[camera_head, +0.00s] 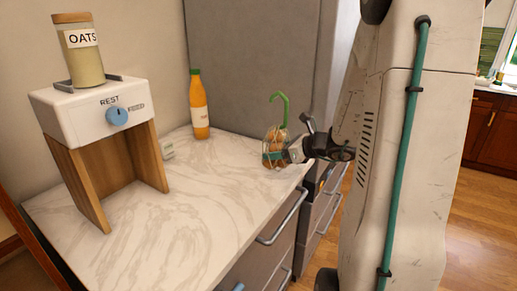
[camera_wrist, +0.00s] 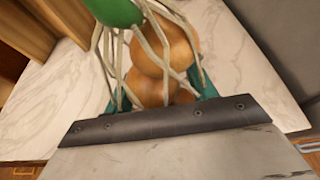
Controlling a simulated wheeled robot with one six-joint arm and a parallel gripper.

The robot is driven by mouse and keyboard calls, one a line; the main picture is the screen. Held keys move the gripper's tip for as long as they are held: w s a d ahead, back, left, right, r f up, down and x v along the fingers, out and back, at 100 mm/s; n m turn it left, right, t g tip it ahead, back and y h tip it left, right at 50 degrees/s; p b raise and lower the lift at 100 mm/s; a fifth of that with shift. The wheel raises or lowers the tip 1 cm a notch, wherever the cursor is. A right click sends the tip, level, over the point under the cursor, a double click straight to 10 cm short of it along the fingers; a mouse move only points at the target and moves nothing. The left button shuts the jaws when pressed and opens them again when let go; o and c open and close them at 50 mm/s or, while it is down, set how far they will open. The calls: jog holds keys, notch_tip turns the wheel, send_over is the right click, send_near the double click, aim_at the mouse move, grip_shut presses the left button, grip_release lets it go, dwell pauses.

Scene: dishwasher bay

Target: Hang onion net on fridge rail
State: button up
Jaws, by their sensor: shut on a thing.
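The onion net (camera_head: 272,146) holds brown onions in pale cords with a green hook on top. In the head view it is upright at the right end of the marble counter; I cannot tell whether it touches the counter. My gripper (camera_head: 285,155) reaches it from the right and is shut on it. In the wrist view the net (camera_wrist: 160,50) fills the top middle, with teal finger parts on both sides of the onions. The tall grey panel (camera_head: 255,65) behind the counter may be the fridge. I cannot make out a rail on it.
An orange bottle (camera_head: 199,105) stands at the back of the marble counter (camera_head: 190,220). At the left a white box with a blue knob (camera_head: 117,116) sits on a wooden stand and carries an oats jar (camera_head: 80,52). The counter's middle is clear. Drawer handles (camera_head: 283,217) stick out in front.

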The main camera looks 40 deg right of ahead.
jog(key=s+d, duration=0.2)
jog(key=s, duration=0.3)
jog(key=s+d+r, duration=0.1)
jog(key=d+r, duration=0.4)
jog(key=r, duration=0.5)
jog(key=d+r, duration=0.4)
jog(key=r, duration=0.7)
jog(key=s+d+r, duration=0.1)
jog(key=d+r, duration=0.4)
jog(key=r, duration=0.5)
jog(key=s+a+r, duration=0.3)
jog(key=a+r, duration=0.1)
jog(key=r, duration=0.5)
jog(key=s+a+r, duration=0.2)
jog(key=a+r, duration=0.1)
jog(key=r, duration=0.6)
jog(key=s+a+r, duration=0.3)
jog(key=a+r, duration=0.1)
jog(key=r, duration=0.5)
jog(key=r+x, duration=0.2)
jog(key=x, duration=1.4)
jog(key=shift+w+a+f, duration=0.2)
jog(key=shift+w+a, duration=0.15)
jog(key=shift+w, duration=0.25)
